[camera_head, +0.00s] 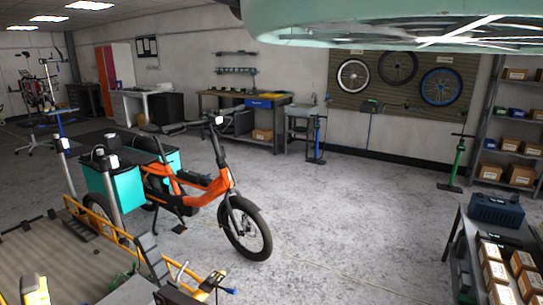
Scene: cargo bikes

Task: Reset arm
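My gripper cannot be made out in the head camera view, and no part of my arm shows clearly. An orange cargo bike (205,190) with teal side boxes (125,188) stands upright on the grey floor, left of the middle. Its front wheel (245,228) points toward the lower right.
A yellow-railed wooden platform (60,252) fills the lower left. A table (455,250) with small boxes and a dark blue case (497,211) is at right. A large pale-teal rim (320,22) crosses the top. The floor (350,215) between bike and table is clear.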

